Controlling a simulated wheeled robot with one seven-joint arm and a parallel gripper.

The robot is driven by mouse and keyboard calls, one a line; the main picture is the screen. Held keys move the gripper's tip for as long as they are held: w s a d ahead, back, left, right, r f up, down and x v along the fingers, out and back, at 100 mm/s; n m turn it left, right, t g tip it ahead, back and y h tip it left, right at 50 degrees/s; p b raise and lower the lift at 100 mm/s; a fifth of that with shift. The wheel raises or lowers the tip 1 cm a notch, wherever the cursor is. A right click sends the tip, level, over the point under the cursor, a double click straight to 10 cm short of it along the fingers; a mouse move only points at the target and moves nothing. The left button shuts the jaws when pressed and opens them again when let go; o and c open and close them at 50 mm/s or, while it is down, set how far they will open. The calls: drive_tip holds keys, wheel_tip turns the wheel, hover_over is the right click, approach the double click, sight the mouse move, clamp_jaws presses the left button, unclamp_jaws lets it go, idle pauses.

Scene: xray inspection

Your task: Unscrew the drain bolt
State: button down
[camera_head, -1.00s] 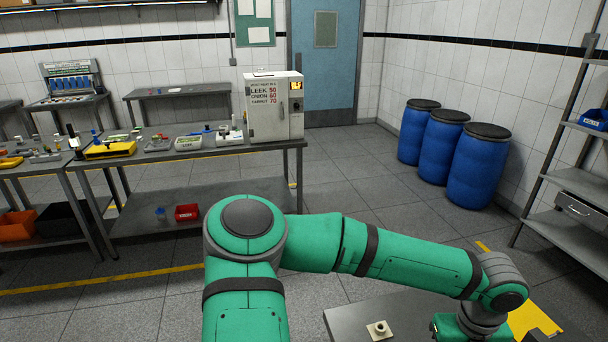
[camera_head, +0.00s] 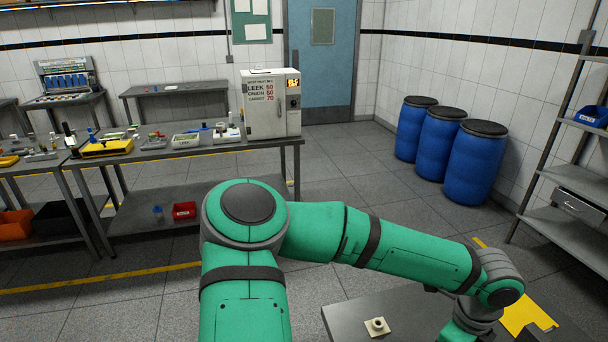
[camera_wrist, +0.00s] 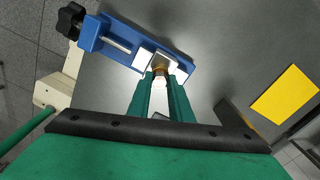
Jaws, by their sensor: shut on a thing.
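In the wrist view, my gripper (camera_wrist: 160,79) is shut on a small metal piece at the blue vise, which I take to be the drain bolt. My green fingers hide most of it. A brass-coloured part (camera_wrist: 157,67) shows just beyond the fingertips, between the pale jaws of the blue vise (camera_wrist: 118,42). The vise lies on the grey table (camera_wrist: 220,50) and has a black knob (camera_wrist: 70,20) at its left end. I cannot tell how far the bolt is turned. In the head view, the fingers and vise are out of sight.
A small beige fitting (camera_head: 377,327) stands on the near table. A yellow sheet (camera_wrist: 285,95) lies at the right in the wrist view. A metal shelf (camera_head: 565,215) is at the right, blue drums (camera_head: 475,165) farther back, and a cluttered bench (camera_head: 170,150) at the far left.

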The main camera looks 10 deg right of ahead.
drive_tip(key=shift+f, duration=0.1)
drive_tip(key=c, duration=1.5)
unclamp_jaws()
drive_tip(key=shift+c, duration=0.2)
drive_tip(key=shift+r, duration=0.2)
drive_tip(key=shift+r, duration=1)
drive_tip(key=m, duration=0.3)
drive_tip(key=shift+m, duration=1.9)
